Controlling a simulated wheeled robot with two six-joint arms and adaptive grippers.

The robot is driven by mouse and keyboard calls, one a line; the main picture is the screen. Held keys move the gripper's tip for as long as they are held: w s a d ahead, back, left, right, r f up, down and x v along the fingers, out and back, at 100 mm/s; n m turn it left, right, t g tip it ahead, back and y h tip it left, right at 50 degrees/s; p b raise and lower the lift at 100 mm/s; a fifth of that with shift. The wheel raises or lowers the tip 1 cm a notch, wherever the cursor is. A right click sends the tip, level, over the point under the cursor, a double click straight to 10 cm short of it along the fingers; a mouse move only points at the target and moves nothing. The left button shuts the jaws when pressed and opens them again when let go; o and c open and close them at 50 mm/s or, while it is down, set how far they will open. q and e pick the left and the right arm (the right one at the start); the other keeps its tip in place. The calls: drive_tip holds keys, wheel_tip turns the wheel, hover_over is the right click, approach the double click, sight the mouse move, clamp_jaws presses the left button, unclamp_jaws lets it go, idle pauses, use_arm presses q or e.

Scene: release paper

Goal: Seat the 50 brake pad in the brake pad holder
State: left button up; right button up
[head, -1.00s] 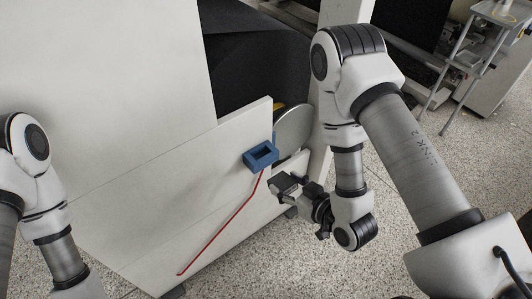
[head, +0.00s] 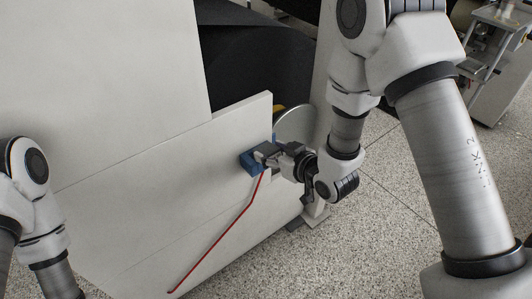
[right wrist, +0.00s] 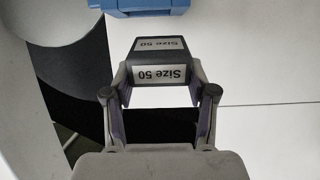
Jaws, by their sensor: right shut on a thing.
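The 50 brake pad (right wrist: 160,52) is a dark block with two white "Size 50" labels, seen in the right wrist view. My right gripper (head: 268,153) is shut on it, with one finger on each side (right wrist: 160,92). The blue brake pad holder (head: 247,163) is fixed to the white panel's right part; the gripper partly covers it in the head view. In the right wrist view the holder (right wrist: 155,6) shows at the top edge, cut off, with a gap between it and the pad. Only my left arm shows; its gripper is out of frame.
A thin red bar (head: 222,233) runs down the white panel (head: 150,205) below the holder. A grey disc (head: 293,122) stands behind the panel's right edge. Dark paper (head: 262,65) hangs above. Speckled floor (head: 390,235) is clear on the right.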

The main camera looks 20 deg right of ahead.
sight(266, 143)
drive_tip(key=w, duration=0.3)
drive_tip(key=shift+w+f, duration=0.15)
drive_tip(key=shift+w, duration=0.75)
drive_tip(key=shift+f+b, duration=0.4)
drive_tip(key=shift+f, duration=1.35)
drive_tip(key=o, duration=1.3)
